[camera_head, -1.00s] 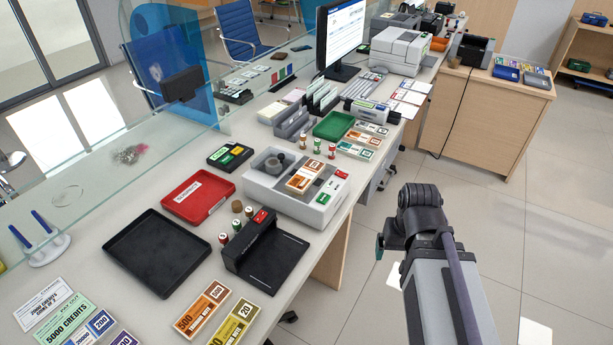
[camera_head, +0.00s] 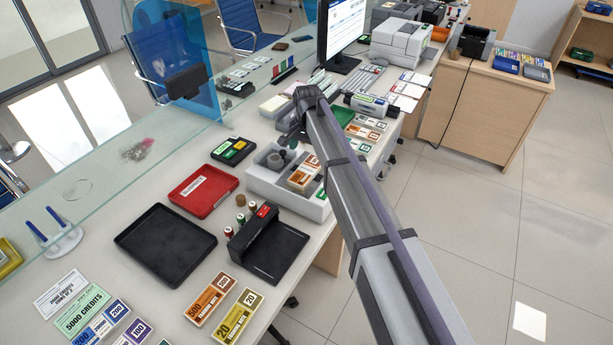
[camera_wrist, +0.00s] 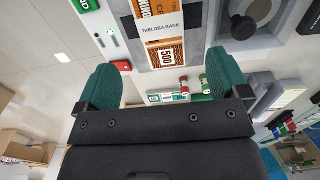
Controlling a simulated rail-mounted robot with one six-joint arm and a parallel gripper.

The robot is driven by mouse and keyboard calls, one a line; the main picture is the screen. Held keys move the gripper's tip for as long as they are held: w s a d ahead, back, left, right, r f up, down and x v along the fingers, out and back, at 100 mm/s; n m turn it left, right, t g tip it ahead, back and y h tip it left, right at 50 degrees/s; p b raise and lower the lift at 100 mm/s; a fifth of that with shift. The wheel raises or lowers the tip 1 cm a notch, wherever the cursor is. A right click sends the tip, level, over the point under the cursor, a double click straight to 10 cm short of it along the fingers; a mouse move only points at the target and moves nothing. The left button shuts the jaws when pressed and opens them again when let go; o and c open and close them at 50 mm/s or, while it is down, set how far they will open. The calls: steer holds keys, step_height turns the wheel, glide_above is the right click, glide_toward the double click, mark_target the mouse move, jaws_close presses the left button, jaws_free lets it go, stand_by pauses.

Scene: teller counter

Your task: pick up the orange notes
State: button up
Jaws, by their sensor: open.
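An orange bundle of 500 notes (camera_head: 303,176) lies on the grey-and-white machine (camera_head: 262,182) on the counter. In the wrist view this bundle (camera_wrist: 166,54) has a white "TRELOBA BANK" band and shows beyond and between my fingers, not gripped. A second orange 500 bundle (camera_head: 209,300) lies flat on the counter's near part, left of a yellow 20 bundle (camera_head: 238,317). My gripper (camera_wrist: 163,78) is open and empty, its two green fingers wide apart. In the head view my arm hides most of it.
A black tray (camera_head: 137,263), a red tray (camera_head: 193,208) and a black device (camera_head: 284,256) stand on the counter left of and nearer than the machine. A glass screen (camera_head: 110,170) runs along the left side. Monitor and printers stand farther back.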

mark_target(307, 169)
step_height(307, 169, down, 9)
steer(key=b, duration=0.7)
steer(key=shift+a+r, duration=0.1)
steer(key=shift+r, duration=0.3)
steer(key=c, duration=1.1)
